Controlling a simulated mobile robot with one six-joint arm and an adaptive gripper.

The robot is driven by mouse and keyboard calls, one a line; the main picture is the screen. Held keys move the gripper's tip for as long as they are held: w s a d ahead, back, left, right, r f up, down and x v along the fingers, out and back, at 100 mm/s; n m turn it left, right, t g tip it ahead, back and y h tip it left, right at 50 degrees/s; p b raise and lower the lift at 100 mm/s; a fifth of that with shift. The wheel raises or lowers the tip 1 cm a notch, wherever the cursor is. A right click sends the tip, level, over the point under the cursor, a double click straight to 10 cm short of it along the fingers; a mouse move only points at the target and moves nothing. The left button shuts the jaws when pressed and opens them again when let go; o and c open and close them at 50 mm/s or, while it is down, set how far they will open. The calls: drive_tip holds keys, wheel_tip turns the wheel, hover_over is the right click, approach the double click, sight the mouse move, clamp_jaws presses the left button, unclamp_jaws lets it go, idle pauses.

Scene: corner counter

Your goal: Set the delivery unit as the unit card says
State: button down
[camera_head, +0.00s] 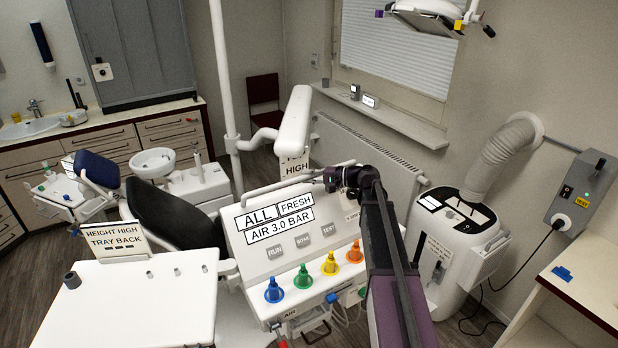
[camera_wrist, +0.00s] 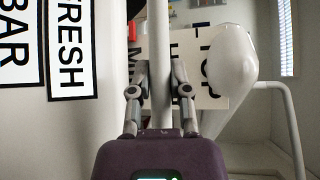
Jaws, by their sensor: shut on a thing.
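The unit card (camera_head: 117,240) reads "HEIGHT HIGH TRAY BACK" and stands on a white tray top (camera_head: 140,305) at left. The delivery unit (camera_head: 245,260) has a front panel with labels "ALL", "FRESH" and "AIR 3.0 BAR". Blue (camera_head: 274,291), green (camera_head: 303,277), yellow (camera_head: 330,264) and orange (camera_head: 355,252) knobs stand along its lower edge. A plate reading "HIGH" (camera_head: 295,166) hangs behind it; turned lettering also shows in the wrist view (camera_wrist: 208,65), partly covered. My gripper (camera_head: 331,180) is shut on the white handle bar (camera_wrist: 158,40) at the unit's top edge.
A white cabinet (camera_head: 440,262) with a ribbed hose stands right of my arm. A counter (camera_head: 590,285) lies at the right edge. The dark patient chair (camera_head: 170,222) is left of the unit. A white pole (camera_head: 228,100) rises behind it.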

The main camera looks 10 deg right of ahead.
drive_tip(key=shift+r+p, duration=2.85)
drive_tip(key=shift+r, duration=0.2)
drive_tip(key=c, duration=0.6)
unclamp_jaws()
drive_tip(key=shift+o, duration=0.2)
drive_tip(key=shift+s+f, duration=0.1)
